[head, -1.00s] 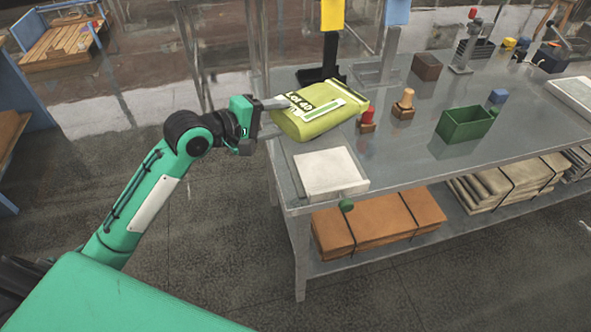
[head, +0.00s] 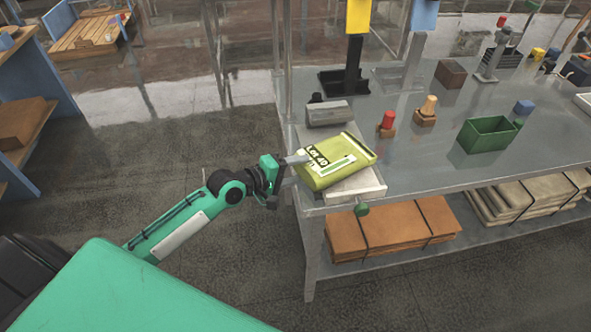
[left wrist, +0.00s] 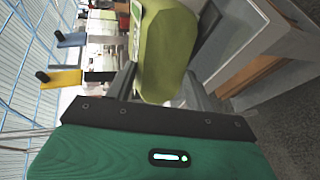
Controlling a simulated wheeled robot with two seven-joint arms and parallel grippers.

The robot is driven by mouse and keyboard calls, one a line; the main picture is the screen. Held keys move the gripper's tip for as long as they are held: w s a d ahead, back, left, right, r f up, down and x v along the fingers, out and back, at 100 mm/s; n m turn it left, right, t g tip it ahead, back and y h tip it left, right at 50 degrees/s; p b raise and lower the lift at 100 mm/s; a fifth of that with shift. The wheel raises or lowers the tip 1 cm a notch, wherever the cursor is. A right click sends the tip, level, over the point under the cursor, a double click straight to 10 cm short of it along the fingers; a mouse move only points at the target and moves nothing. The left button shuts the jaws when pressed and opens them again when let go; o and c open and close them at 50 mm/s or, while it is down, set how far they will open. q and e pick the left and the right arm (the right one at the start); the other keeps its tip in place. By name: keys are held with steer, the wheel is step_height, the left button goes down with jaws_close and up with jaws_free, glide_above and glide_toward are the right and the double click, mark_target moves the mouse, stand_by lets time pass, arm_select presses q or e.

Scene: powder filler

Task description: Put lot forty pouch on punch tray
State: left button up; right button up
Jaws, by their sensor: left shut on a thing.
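The lot forty pouch (head: 342,171) is yellow-green with a dark "Lot 40" print and a pale label. My left gripper (head: 291,162) is shut on its left end; in the left wrist view the pouch (left wrist: 168,45) sits between the two fingers. The pouch is over a white square plate (head: 358,188) with a green knob and covers much of it; I cannot tell if they touch. Behind stand a black tray (head: 340,83) under a yellow sign and a grey tray (head: 393,79) under a blue sign. I cannot tell which is the punch tray. My right gripper is not in view.
A grey block-like device (head: 329,113) stands just behind the pouch. Right of it are a red-topped stamp (head: 388,122), a wooden-handled stamp (head: 426,112), a green bin (head: 487,135) and a brown box (head: 450,73).

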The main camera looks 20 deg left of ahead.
arm_select(q)
steer(key=o, duration=0.9)
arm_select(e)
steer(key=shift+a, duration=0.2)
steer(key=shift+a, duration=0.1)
arm_select(q)
steer(key=b+v, duration=0.2)
steer(key=v, duration=1)
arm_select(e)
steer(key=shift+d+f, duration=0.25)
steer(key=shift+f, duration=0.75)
